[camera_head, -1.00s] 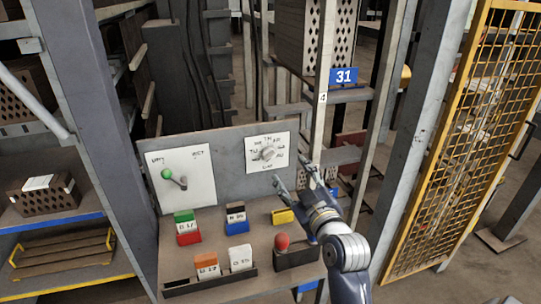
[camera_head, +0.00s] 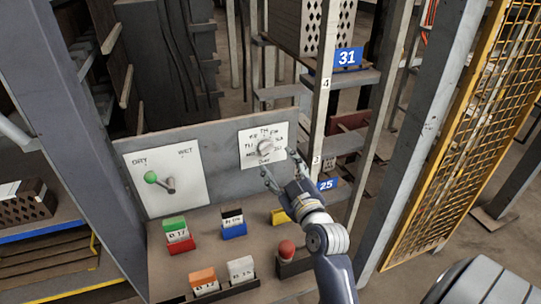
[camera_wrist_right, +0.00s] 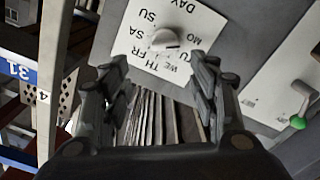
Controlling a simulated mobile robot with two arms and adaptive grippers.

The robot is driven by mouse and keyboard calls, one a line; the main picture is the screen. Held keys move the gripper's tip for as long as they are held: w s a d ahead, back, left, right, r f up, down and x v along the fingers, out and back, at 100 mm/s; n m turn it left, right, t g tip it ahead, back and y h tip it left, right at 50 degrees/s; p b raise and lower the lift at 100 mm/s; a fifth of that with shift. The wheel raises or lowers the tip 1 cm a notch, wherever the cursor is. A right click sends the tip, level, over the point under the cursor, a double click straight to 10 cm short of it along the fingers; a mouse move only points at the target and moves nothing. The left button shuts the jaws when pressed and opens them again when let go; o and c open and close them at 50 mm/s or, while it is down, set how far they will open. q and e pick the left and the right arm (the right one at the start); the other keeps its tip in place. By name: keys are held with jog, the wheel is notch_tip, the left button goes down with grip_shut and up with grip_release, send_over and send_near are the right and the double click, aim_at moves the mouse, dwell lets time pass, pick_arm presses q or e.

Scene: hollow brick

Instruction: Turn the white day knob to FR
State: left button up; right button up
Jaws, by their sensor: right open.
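The white day knob (camera_head: 264,147) sits in the middle of a white dial plate (camera_head: 247,136) on the grey upright panel. Day letters ring it. In the right wrist view the knob (camera_wrist_right: 165,38) shows beyond the fingers, with TH, FR, SA, SU and DAY readable around it. Where its pointer aims is too small to tell. My right gripper (camera_head: 279,167) is open and empty, just below and right of the knob in the head view. In the wrist view its fingers (camera_wrist_right: 160,75) are spread wide, apart from the knob. My left gripper is not in view.
Left of the dial is a DRY/WET plate (camera_head: 190,185) with a green-tipped lever (camera_head: 152,178). On the console below stand colored card holders (camera_head: 178,236), a yellow block (camera_head: 280,216) and a red button (camera_head: 286,249). A metal post (camera_head: 322,95) rises right of the panel.

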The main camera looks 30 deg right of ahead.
aim_at(267, 149)
jog(key=f+p+x, duration=0.1)
jog(key=x, duration=0.6)
jog(key=shift+w+f, duration=0.4)
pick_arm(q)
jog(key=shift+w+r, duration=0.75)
pick_arm(e)
jog(key=c, duration=1.1)
